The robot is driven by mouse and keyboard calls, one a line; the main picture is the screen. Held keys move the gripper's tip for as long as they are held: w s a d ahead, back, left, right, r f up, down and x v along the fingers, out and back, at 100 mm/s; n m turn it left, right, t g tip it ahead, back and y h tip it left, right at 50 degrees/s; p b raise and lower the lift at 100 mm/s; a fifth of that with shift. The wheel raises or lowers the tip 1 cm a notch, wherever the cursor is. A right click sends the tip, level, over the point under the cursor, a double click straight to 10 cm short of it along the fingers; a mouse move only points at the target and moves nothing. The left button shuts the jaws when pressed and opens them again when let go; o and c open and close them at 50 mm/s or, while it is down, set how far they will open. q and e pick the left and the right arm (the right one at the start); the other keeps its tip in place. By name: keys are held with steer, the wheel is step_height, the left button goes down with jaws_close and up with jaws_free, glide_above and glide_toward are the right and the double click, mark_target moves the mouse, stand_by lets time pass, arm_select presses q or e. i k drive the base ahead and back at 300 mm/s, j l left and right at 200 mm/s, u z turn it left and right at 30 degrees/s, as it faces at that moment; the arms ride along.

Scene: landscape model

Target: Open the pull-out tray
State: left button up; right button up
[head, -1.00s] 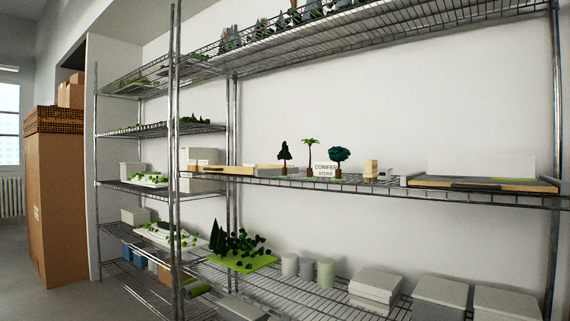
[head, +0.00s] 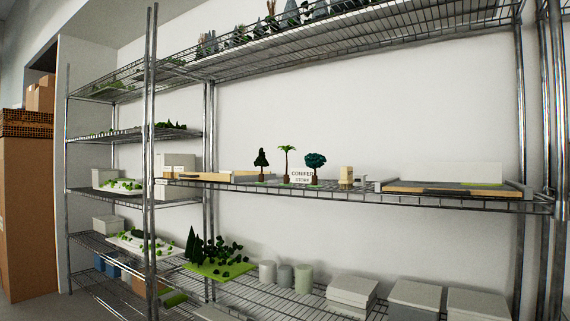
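A shallow wooden tray with a pale front edge and a dark strip (head: 450,188) lies on the middle shelf at the right, with a white panel behind it. It looks like the pull-out tray, and it sits within the shelf depth. A second flat wooden piece (head: 225,177) lies on the same shelf at the left. Neither of my grippers is in the head view.
The wire rack's middle shelf (head: 350,189) spans the view between metal posts (head: 150,120). Lidded grey boxes (head: 415,296), grey cylinders (head: 285,274) and a green tree model (head: 215,255) fill the lower shelf. A cardboard stack (head: 28,200) stands at the far left.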

mark_target(223, 176)
steer(key=i+j+u, duration=0.25)
steer(key=i+j, duration=0.25)
steer(key=j, duration=0.3)
steer(key=i+j+u, duration=0.25)
steer(key=i+j, duration=0.35)
